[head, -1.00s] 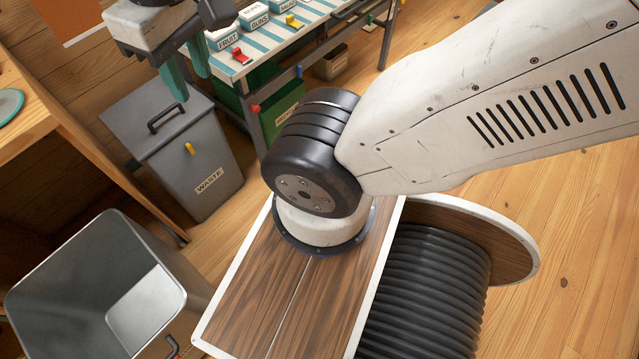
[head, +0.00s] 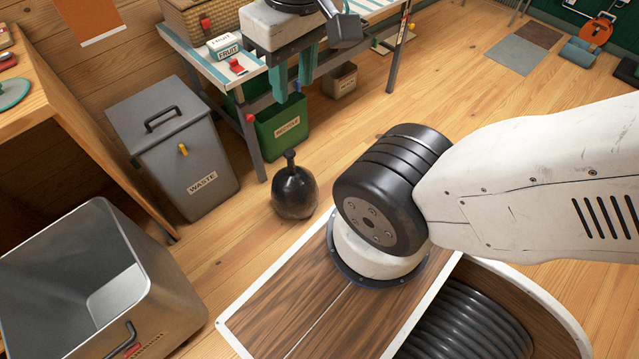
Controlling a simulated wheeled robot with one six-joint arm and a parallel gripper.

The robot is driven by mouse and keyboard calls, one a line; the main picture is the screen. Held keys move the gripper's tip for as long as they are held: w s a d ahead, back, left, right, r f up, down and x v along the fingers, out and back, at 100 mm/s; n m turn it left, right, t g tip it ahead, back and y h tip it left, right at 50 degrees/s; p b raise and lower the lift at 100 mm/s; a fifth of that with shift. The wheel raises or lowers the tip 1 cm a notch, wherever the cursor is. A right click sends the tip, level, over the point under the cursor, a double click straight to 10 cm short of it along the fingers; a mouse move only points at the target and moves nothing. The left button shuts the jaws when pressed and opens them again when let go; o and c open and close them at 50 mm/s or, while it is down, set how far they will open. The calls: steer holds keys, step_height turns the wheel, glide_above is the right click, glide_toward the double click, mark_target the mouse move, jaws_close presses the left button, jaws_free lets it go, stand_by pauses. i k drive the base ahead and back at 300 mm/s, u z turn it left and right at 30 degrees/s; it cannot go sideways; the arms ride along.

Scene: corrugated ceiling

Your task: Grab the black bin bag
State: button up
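The black bin bag (head: 295,191) stands upright on the wooden floor in the middle of the head view, its tied neck pointing up. It is right of the grey waste bin and in front of the green recycle box. My gripper (head: 291,92) hangs above and behind it in the picture, with two green fingers pointing down. The fingers are apart with a gap between them, and nothing shows in the gap. The gripper is not touching the bag.
The lidded grey waste bin (head: 176,150) stands at left. The green recycle box (head: 283,128) is under the striped table (head: 214,68). An open metal bin (head: 150,285) is at lower left. A small brown box (head: 340,80) sits behind. The floor around the bag is clear.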

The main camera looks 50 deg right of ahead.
mark_target(294, 190)
steer(key=z, duration=1.6)
steer(key=k, duration=1.25)
steer(key=z, duration=0.85)
steer(key=i, duration=1.4)
steer(key=u, duration=1.5)
steer(key=i, duration=0.65)
steer(key=u, duration=0.75)
